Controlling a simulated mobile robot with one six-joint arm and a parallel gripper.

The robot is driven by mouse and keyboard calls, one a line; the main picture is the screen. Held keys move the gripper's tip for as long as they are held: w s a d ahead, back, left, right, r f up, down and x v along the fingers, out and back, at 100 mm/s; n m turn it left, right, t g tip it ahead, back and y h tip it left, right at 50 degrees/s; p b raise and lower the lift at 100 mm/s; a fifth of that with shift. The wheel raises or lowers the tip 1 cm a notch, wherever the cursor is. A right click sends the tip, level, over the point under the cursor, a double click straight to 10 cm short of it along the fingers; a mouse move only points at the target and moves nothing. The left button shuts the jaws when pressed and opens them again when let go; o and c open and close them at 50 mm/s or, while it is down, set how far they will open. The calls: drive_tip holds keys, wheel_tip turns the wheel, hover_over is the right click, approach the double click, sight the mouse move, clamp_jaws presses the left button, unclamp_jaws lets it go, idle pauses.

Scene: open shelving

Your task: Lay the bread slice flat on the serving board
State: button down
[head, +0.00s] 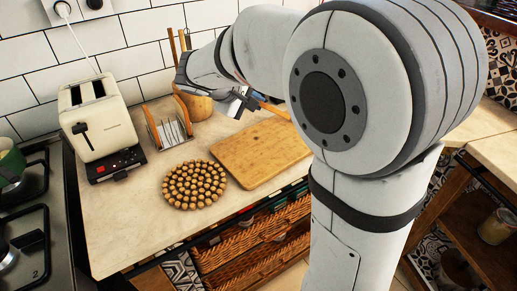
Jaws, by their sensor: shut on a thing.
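The serving board (258,158) is a bare wooden board lying on the counter right of centre, partly hidden by my arm. My gripper (240,104) is above and behind the board's far left edge. A thin orange-brown edge, which looks like the bread slice (272,109), shows just right of the gripper. The gripper is shut on it and holds it above the board's far side. My arm hides most of the slice, so its tilt is hard to tell.
A round trivet of wooden beads (194,185) lies left of the board. A toast rack (170,132) stands behind it, with a cream toaster (100,120) farther left. A round wooden pot (197,104) with utensils stands near the wall. A stove (25,230) is at far left.

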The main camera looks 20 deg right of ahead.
wheel_tip(320, 180, down, 8)
drive_tip(key=b, duration=0.5)
drive_tip(key=c, duration=1.6)
unclamp_jaws()
drive_tip(key=shift+s+a+r, duration=0.1)
drive_tip(key=p+v, duration=0.2)
drive_tip(key=v, duration=0.5)
drive_tip(key=shift+s+a+r+p, duration=0.2)
drive_tip(key=shift+a+r+p, duration=0.05)
drive_tip(key=shift+p, duration=0.05)
